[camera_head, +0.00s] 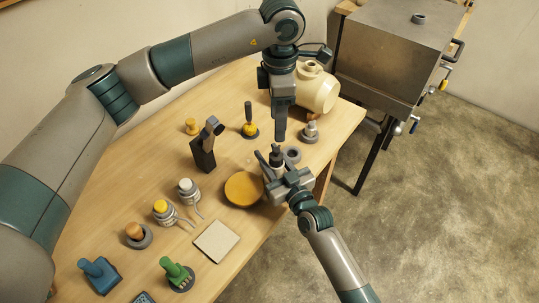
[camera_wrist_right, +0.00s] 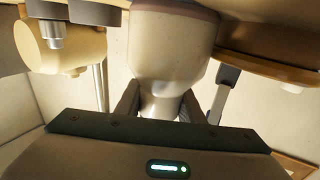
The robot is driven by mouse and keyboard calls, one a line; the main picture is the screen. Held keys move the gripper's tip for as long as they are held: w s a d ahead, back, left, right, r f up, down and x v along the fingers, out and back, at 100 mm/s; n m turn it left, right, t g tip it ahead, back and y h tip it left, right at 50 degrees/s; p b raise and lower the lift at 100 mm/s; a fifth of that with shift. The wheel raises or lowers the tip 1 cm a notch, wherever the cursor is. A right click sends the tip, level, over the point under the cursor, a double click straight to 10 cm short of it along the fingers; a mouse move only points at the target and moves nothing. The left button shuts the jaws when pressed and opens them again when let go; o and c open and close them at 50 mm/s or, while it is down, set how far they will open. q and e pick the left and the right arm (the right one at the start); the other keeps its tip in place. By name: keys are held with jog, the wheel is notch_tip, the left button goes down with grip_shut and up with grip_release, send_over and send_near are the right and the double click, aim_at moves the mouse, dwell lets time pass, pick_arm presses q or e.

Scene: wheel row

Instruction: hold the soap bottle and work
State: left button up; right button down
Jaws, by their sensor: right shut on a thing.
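The soap bottle (camera_head: 277,168) is pale with a dark pump top and stands near the table's right front edge, partly hidden by my right gripper. My right gripper (camera_head: 275,176) comes in from the lower right and is shut on the bottle. In the right wrist view the pale bottle body (camera_wrist_right: 170,55) fills the upper middle, with the fingers (camera_wrist_right: 158,105) on either side of its narrower part. My left gripper (camera_head: 280,140) points down just above the pump top. Its fingers show as one narrow dark bar, and I cannot tell if they touch the pump.
A round orange-yellow disc (camera_head: 243,189) lies left of the bottle. Knobs and a black upright stand (camera_head: 203,155) are further left, with a flat pale plate (camera_head: 215,241) in front. A cream rounded vessel (camera_head: 318,92) stands behind. A metal cabinet (camera_head: 392,48) is beyond the table.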

aim_at(277, 149)
pick_arm(q)
jog(key=shift+f, duration=0.15)
jog(key=shift+f, duration=5.9)
